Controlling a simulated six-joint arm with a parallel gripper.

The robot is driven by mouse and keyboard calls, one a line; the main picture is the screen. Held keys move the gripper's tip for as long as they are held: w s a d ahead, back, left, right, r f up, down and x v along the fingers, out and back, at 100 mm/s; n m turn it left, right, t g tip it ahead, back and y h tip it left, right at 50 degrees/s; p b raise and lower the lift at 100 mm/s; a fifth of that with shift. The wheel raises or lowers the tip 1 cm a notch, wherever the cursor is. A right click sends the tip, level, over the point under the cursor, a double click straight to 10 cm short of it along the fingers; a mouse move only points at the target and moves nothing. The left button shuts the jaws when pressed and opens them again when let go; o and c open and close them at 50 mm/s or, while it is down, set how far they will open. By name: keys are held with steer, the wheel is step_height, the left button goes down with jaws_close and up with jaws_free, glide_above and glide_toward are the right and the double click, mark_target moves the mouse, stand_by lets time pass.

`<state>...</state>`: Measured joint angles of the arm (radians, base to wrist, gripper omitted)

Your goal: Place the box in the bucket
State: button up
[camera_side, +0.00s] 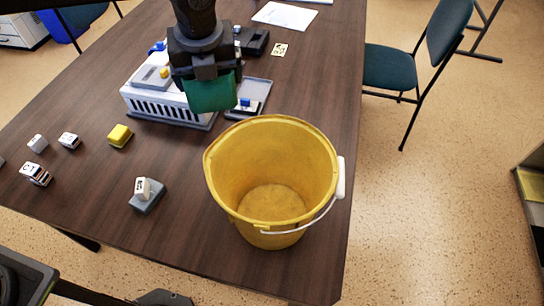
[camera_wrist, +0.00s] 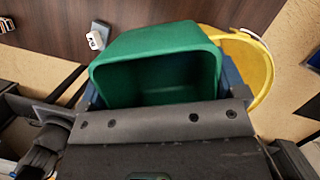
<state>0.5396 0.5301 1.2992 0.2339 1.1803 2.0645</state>
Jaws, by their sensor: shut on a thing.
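The box is green and open-topped. My gripper (camera_side: 207,72) is shut on the green box (camera_side: 212,94) and holds it above the table, just behind and to the left of the bucket. In the wrist view the green box (camera_wrist: 158,66) fills the space in front of my gripper, and its open hollow side faces the camera. The yellow bucket (camera_side: 232,205) stands upright near the table's front right, with a white handle grip on its right. Its inside looks empty. In the wrist view part of the bucket (camera_wrist: 252,62) shows behind the box.
A white slotted case (camera_side: 142,106) stands left of and behind the box. Several small blocks lie at the left of the brown table (camera_side: 190,240), among them a yellow one (camera_side: 120,136) and a grey one with a white top (camera_side: 148,196). A chair (camera_side: 400,66) stands to the right.

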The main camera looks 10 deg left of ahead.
steer(key=s+d+m+h, duration=0.1)
steer(key=s+d+m, duration=0.5)
steer(key=d, duration=0.7)
steer(key=shift+n+t, duration=0.3)
steer(key=shift+n, duration=0.1)
steer(key=f, duration=1.6)
steer(key=s+f, duration=0.1)
steer(key=f, duration=0.7)
steer(key=shift+d+f, duration=0.1)
steer(key=shift+f, duration=2.1)
steer(key=shift+f, duration=0.15)
steer(key=o, duration=0.8)
steer(key=shift+c, duration=0.2)
steer(key=v, duration=1.2)
steer(key=shift+a, duration=0.2)
